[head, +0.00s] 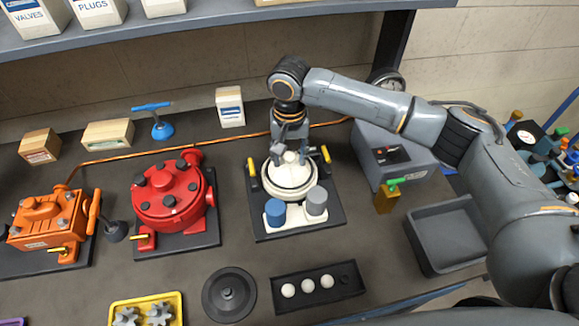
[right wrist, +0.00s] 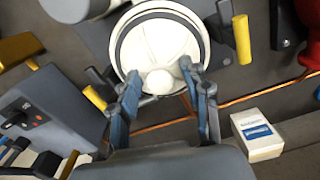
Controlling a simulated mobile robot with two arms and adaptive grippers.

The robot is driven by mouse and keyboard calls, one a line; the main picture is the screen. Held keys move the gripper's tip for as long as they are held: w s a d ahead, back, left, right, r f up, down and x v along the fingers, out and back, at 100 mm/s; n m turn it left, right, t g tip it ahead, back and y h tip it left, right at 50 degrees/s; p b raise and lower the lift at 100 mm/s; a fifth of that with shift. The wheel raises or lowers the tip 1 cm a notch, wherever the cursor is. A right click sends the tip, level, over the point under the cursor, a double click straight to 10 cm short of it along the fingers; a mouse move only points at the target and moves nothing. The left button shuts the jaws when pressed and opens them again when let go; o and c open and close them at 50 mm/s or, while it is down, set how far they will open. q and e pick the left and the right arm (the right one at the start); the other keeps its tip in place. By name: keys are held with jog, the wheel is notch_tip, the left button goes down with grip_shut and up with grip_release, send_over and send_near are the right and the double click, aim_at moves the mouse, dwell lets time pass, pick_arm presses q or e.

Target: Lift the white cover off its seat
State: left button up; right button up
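The white cover (head: 287,180) is a round dome with a knob on top, level inside a dark ring on the white unit at the centre of the bench. In the right wrist view the cover (right wrist: 158,42) shows near the top with its round knob. My right gripper (head: 290,149) is above the cover, pointing down. In the right wrist view its two fingers (right wrist: 160,76) are apart, one on each side of the knob, with a gap at least on the left. Whether the right finger touches the knob I cannot tell. My left gripper is not in view.
Yellow-handled clamps (head: 325,154) flank the cover, and blue and grey cylinders (head: 275,212) stand in front. A red motor (head: 168,192) and an orange motor (head: 47,217) stand left. A grey bin (head: 447,238) is right. A black disc (head: 230,294) and a black tray (head: 345,282) lie in front.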

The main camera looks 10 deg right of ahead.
jog(key=shift+s+f, duration=0.1)
jog(key=shift+s, duration=0.1)
grip_shut()
jog(key=shift+f, duration=0.1)
jog(key=shift+r+b, duration=0.2)
jog(key=shift+b, duration=0.1)
jog(key=shift+w+r+b, duration=0.25)
jog(key=shift+r+b, duration=0.5)
jog(key=shift+r, duration=0.3)
jog(key=s+a+r+p, duration=0.3)
jog(key=s+r, duration=1)
jog(key=shift+s+a+r, duration=0.15)
jog(key=shift+s+r, duration=0.2)
jog(key=shift+r, duration=0.05)
